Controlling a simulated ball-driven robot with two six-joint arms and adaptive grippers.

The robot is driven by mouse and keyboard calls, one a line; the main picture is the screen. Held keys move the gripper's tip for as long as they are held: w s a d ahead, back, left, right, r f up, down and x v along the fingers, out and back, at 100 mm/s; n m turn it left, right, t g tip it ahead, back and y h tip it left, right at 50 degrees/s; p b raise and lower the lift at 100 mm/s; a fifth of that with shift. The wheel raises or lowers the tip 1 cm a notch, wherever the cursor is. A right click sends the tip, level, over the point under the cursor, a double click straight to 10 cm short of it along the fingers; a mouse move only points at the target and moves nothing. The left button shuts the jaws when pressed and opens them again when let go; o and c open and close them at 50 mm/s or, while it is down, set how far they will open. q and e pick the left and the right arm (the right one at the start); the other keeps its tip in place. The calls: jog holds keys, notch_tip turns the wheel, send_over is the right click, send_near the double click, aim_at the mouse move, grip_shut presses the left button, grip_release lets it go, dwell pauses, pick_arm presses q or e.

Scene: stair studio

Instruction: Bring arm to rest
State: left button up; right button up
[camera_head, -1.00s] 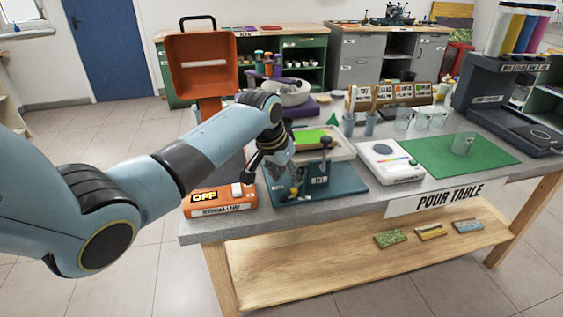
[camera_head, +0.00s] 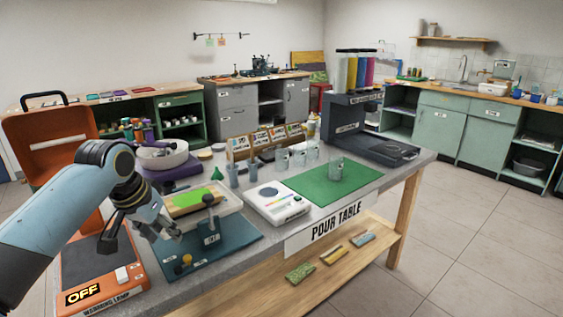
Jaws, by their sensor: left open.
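My left arm comes in from the left, and its gripper (camera_head: 170,230) hangs over the near left end of the pour table (camera_head: 312,245). The gripper is open and I see nothing between its fingers. My right gripper is out of view.
A white scale (camera_head: 272,201), a green mat (camera_head: 330,186) with a clear cup (camera_head: 336,168), and a dark dispenser (camera_head: 362,125) stand along the table. Several cups stand behind the scale. Open floor (camera_head: 470,240) lies to the right. Green cabinets (camera_head: 460,130) line the back right.

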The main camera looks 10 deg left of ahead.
pick_arm(q)
jog(key=s+d+r+y, duration=0.1)
jog(key=s+d, duration=0.3)
jog(key=s, duration=1.1)
jog(key=s+d+r, duration=0.1)
jog(key=s+d, duration=0.3)
jog(key=s, duration=1.1)
jog(key=s+a+f+g+b, duration=0.15)
jog(key=f+b, duration=0.25)
jog(key=f, duration=1.4)
jog(key=s+a+f+g+b, duration=0.15)
jog(key=f+b, duration=0.25)
jog(key=f, duration=1.5)
jog(key=s+a+f+b, duration=0.1)
jog(key=s+f+b, duration=0.4)
jog(key=s+f, duration=1.2)
jog(key=shift+s+f, duration=0.3)
jog(key=shift+f, duration=0.45)
